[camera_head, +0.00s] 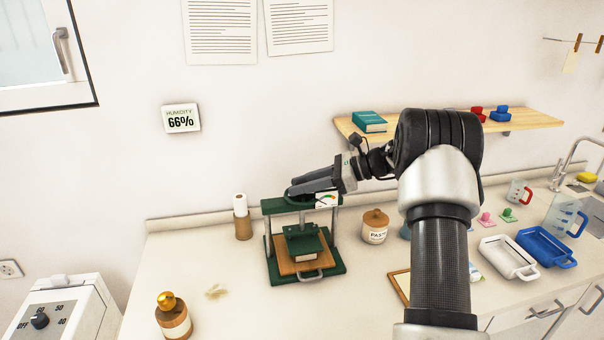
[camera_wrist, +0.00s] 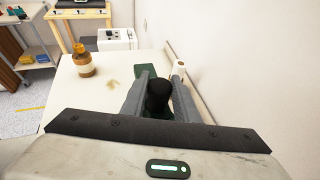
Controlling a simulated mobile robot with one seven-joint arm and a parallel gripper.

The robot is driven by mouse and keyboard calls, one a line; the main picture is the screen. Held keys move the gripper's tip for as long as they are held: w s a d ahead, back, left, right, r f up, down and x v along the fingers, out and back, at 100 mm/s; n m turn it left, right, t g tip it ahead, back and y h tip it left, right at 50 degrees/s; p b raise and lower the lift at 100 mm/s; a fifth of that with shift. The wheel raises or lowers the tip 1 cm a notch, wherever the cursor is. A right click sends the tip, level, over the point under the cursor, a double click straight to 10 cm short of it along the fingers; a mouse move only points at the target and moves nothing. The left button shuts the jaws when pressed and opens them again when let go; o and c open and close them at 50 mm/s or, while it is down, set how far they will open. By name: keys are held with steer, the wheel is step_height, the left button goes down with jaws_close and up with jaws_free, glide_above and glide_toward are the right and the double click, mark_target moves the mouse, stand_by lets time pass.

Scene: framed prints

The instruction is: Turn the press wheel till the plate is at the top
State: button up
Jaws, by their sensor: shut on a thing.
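The green press (camera_head: 333,268) stands on the counter, with two grey posts and a green top beam. Its green plate (camera_head: 302,240) hangs between the posts, low over a pale block (camera_head: 306,257) on the wooden board (camera_head: 287,266). I cannot tell whether plate and block touch. My gripper (camera_head: 290,192) is at the top of the press, reaching in from the right. In the wrist view its fingers (camera_wrist: 159,84) are shut on the black knob (camera_wrist: 158,97) of the press wheel. The rest of the wheel is mostly hidden by the gripper. A small dial with coloured marks (camera_head: 327,200) sits on the beam.
A paste jar (camera_head: 375,228) stands close right of the press and a white roll (camera_head: 241,206) on a wooden holder at its left. A brown bottle (camera_head: 173,316) is front left. A wall shelf (camera_head: 540,118) is behind my arm. The counter left of the press is mostly free.

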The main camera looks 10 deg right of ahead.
mark_target(302, 182)
steer(key=shift+n+g+y+p, duration=0.3)
steer(key=shift+n+g+p, duration=1.1)
steer(key=shift+n+g, duration=0.3)
steer(key=o, duration=1.1)
steer(key=shift+c, duration=0.2)
step_height(302, 182, up, 10)
